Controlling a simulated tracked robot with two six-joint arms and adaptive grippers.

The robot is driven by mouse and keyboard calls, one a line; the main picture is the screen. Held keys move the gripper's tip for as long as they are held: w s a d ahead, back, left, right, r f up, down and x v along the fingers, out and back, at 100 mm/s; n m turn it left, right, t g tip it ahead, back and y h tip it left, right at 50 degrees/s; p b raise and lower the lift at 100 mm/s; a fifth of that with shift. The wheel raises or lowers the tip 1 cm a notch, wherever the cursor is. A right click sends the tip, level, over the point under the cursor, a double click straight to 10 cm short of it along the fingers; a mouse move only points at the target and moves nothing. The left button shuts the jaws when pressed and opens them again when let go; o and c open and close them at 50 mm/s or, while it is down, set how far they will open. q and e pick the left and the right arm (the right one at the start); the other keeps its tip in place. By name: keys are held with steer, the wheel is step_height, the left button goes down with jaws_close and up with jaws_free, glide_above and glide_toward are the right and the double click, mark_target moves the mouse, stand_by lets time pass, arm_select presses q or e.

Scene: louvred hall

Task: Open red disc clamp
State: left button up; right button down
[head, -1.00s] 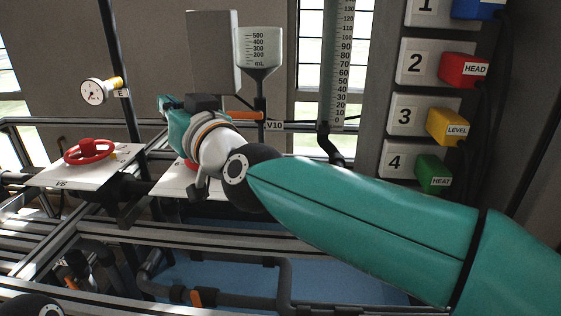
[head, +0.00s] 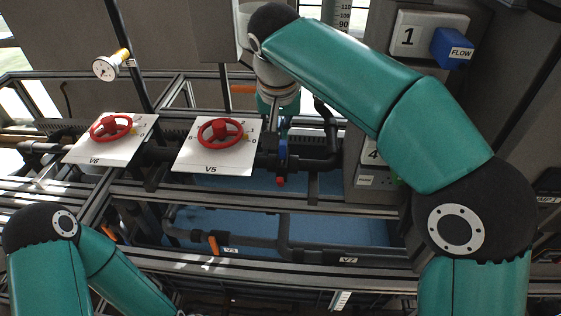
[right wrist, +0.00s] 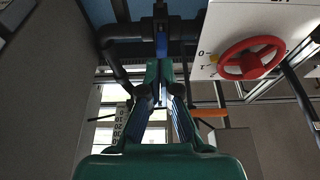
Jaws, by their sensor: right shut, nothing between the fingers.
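A small blue part (head: 283,152) with a red piece (head: 280,181) at its lower end sits on the dark pipe right of the V5 plate. Whether this red piece is the red disc clamp I cannot tell. The blue part also shows in the right wrist view (right wrist: 162,45), straight beyond the fingertips. My right gripper (head: 284,122) points down just above and behind the blue part, partly hidden by its own wrist. In the right wrist view its fingers (right wrist: 160,82) are together and empty. My left arm shows at lower left, its gripper out of frame.
Red handwheels V5 (head: 220,131) and V6 (head: 110,127) stand on white plates to the left. A pressure gauge (head: 106,68) is behind. At right is a panel with a blue FLOW plug (head: 453,48). Metal rails and pipes cross below, over a blue basin (head: 340,229).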

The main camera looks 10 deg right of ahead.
mark_target(280, 182)
steer(key=shift+s+f, duration=0.2)
steer(key=shift+f, duration=5.2)
steer(key=shift+s+a+f+b, duration=0.1)
steer(key=shift+s+f+b, duration=0.15)
steer(key=shift+b, duration=0.7)
steer(key=shift+r+t, duration=0.1)
steer(key=shift+t, duration=0.2)
steer(key=s+f+t+h+b, duration=0.1)
steer(key=s+f+t+b, duration=0.2)
steer(key=b, duration=2.7)
step_height(280, 182, down, 2)
steer(key=t, duration=0.4)
steer(key=shift+s+a+t+h, duration=0.3)
steer(key=shift+s+a, duration=0.05)
steer(key=shift+a, duration=0.05)
steer(key=shift+f, duration=0.15)
